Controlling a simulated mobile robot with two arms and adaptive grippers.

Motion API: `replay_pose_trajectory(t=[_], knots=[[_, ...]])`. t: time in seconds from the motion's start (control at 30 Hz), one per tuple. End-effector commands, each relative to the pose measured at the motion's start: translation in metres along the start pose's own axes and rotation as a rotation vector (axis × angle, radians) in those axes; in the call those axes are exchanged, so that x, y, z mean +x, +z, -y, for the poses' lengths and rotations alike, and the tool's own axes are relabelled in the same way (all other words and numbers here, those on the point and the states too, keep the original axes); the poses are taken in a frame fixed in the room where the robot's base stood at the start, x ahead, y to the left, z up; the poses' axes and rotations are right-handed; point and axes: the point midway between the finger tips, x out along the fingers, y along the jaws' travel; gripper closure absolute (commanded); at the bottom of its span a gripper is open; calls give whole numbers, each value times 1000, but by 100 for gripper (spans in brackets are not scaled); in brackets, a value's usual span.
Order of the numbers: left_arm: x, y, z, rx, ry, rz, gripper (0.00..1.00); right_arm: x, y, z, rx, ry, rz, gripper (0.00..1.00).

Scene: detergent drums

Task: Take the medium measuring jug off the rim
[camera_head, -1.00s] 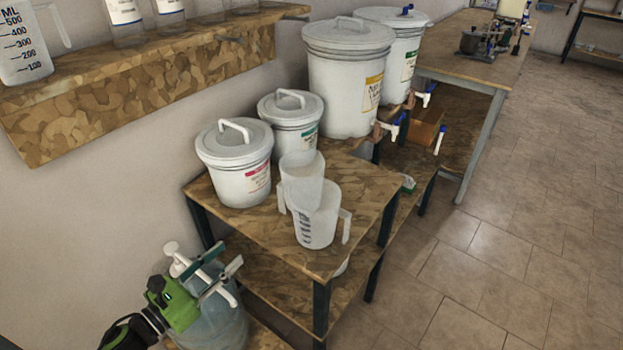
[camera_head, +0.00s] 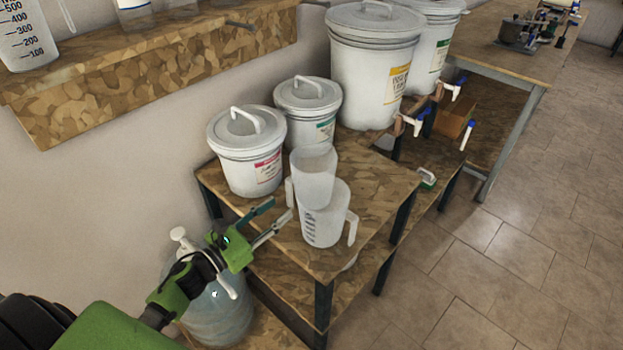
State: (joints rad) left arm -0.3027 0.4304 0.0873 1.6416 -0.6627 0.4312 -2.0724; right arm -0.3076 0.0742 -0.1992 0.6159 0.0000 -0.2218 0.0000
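Two translucent white measuring jugs stand at the front of the wooden table. The medium measuring jug (camera_head: 314,178) sits up on the rim of the larger jug (camera_head: 322,226), which has dark graduation marks and a handle at its right. The medium jug's handle points to the left. My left gripper (camera_head: 281,208) is open and empty, its two fingers pointing right toward the jugs. Its tips are close to the left side of the jugs, apparently without touching. My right gripper is not in view.
Two lidded white drums (camera_head: 247,160) stand behind the jugs on the table (camera_head: 375,195). Larger drums with taps (camera_head: 372,75) stand further back. A clear bottle with a pump (camera_head: 220,308) is below my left arm. A wall shelf (camera_head: 160,75) is at upper left.

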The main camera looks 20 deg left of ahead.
Motion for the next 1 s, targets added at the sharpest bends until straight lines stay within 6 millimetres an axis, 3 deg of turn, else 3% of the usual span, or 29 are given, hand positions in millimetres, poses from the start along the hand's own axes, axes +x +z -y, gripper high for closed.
replay_pose_trajectory(t=[0.17, 0.5, 0.8, 0.83, 0.97, 1.0], knots=[[10, 2, 0, 0, -1, 1, 65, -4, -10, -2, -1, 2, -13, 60], [52, 6, -2, -1, 0, 0, 65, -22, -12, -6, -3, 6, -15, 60], [57, 4, -1, 0, 0, -1, 65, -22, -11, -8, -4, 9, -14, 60], [57, 4, -1, 0, 0, -1, 68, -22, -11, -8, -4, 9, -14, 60], [57, 4, -1, 0, 0, -1, 100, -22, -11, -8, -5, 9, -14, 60], [57, 4, -1, 0, 0, -1, 100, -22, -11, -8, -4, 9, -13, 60]])
